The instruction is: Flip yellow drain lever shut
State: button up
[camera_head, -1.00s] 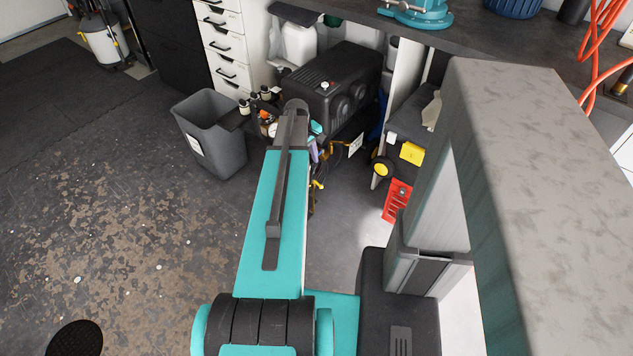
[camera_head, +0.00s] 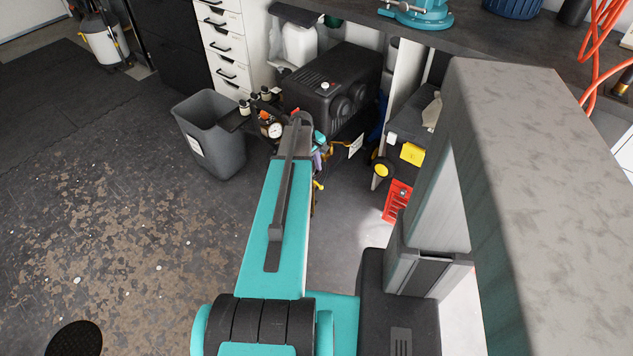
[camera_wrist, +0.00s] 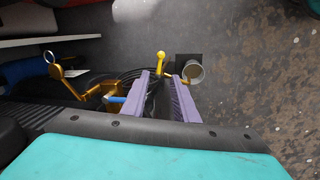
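The yellow drain lever (camera_wrist: 161,62) shows in the camera_wrist view just beyond the fingertips, with a round knob at its top end. A small yellow part (camera_head: 318,186) beside my forearm in the camera_head view looks like the same lever. My gripper (camera_wrist: 161,76) has two purple fingers, spread apart with a dark gap and nothing clearly held between them. The lever lies roughly in line with the gap; whether the tips touch it I cannot tell. In the camera_head view my gripper (camera_head: 318,160) is mostly hidden behind my arm.
A black compressor (camera_head: 333,88) stands under the bench, with a gauge (camera_head: 274,131) beside it. A grey bin (camera_head: 212,135) stands to the left. In the camera_wrist view, a grey cup (camera_wrist: 191,72) is right of the lever, and brass fittings (camera_wrist: 95,92) are to the left.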

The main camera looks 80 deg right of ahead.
aim_at(318, 184)
jog(key=f, duration=0.3)
jog(key=d+f, duration=0.1)
jog(key=f, duration=0.1)
jog(key=s+f, duration=0.1)
jog(key=f, duration=0.2)
jog(key=shift+s+d+f, duration=0.1)
jog(key=shift+d+f, duration=0.05)
jog(key=shift+f, duration=0.15)
jog(key=shift+c, duration=0.6)
grip_shut()
